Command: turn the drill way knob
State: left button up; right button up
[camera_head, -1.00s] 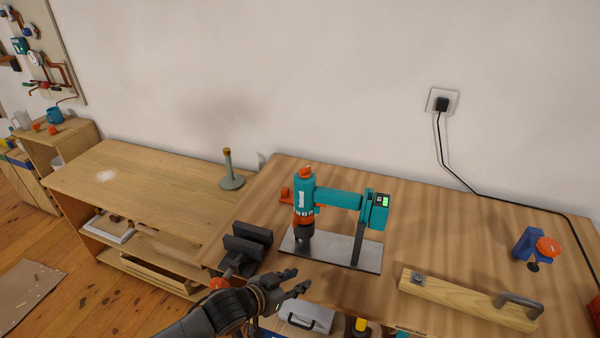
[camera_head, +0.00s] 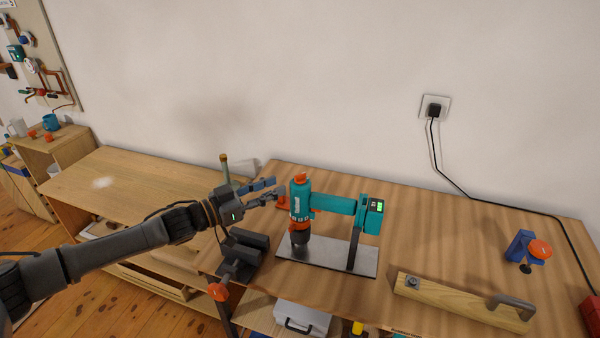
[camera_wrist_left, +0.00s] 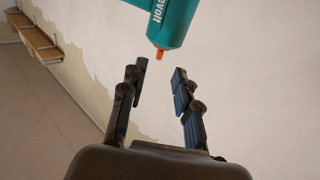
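The teal drill (camera_head: 325,204) stands on a metal plate (camera_head: 320,262) on the workbench. An orange knob (camera_head: 300,177) tops its head, and an orange part (camera_head: 282,201) sticks out on its left side. I cannot tell for sure which is the way knob. My left gripper (camera_head: 277,190) is open and empty, just left of the drill head. In the left wrist view the teal drill body (camera_wrist_left: 176,22) has a small orange tip (camera_wrist_left: 160,54) beyond the open fingers (camera_wrist_left: 158,88), apart from them. My right gripper is not in view.
A black vise (camera_head: 243,252) sits at the bench's left edge, below my left arm. A green post (camera_head: 226,172) stands behind my wrist. A wooden board with a handle (camera_head: 460,300) and a blue clamp (camera_head: 522,245) lie on the right. The bench between is clear.

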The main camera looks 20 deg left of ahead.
aim_at(295, 178)
pick_arm(q)
jog(key=p+x, duration=0.1)
jog(key=x, duration=0.7)
jog(key=shift+w+d+p, duration=0.2)
jog(key=shift+w+p, duration=0.1)
jog(key=shift+p, duration=0.05)
grip_shut()
